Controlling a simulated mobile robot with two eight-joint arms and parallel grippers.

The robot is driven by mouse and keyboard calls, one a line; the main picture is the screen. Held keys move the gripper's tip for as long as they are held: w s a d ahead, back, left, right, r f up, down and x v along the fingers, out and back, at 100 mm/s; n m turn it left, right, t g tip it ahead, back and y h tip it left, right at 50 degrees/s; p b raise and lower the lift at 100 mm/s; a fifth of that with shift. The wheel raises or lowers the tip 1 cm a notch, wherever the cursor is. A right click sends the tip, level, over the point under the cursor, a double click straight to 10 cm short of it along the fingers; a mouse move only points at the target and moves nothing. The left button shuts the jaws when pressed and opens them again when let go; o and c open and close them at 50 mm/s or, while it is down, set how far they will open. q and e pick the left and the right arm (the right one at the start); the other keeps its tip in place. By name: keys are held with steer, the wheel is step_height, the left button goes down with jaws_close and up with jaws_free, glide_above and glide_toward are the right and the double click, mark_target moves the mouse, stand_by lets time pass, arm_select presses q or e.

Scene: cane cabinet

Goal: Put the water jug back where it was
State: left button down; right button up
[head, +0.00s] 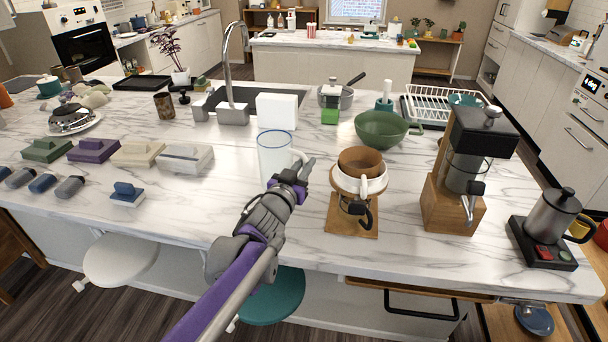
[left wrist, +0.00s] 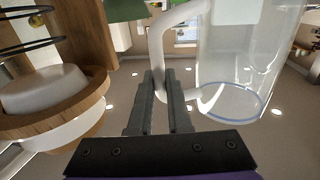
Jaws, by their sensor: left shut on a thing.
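The water jug (head: 272,155) is clear with a blue rim and a white handle. It is upright at the middle of the marble counter in the head view. I cannot tell whether its base touches the counter. My left gripper (head: 303,172) is at the jug's right side, shut on the handle. In the left wrist view the fingers (left wrist: 162,88) close around the white handle (left wrist: 158,50), and the clear jug body (left wrist: 240,60) is to their right. My right gripper is not in view.
A coffee dripper on a wooden stand (head: 352,214) is close to the right of my gripper. A coffee grinder (head: 455,200) and kettle (head: 553,215) stand farther right. A white block (head: 277,111), sink (head: 235,103) and green bowl (head: 381,130) are behind.

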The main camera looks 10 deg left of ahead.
arm_select(q)
steer(key=shift+f, duration=1.35)
steer(key=shift+f+b, duration=0.2)
steer(key=shift+b, duration=0.1)
steer(key=c, duration=0.9)
jaws_free()
steer(key=shift+o, duration=0.2)
steer(key=shift+r, duration=0.1)
steer(key=shift+r, duration=0.1)
steer(key=shift+s+a, duration=0.1)
steer(key=shift+s, duration=0.1)
steer(key=v, duration=1.1)
steer(key=shift+s, duration=0.25)
steer(key=shift+a, duration=0.1)
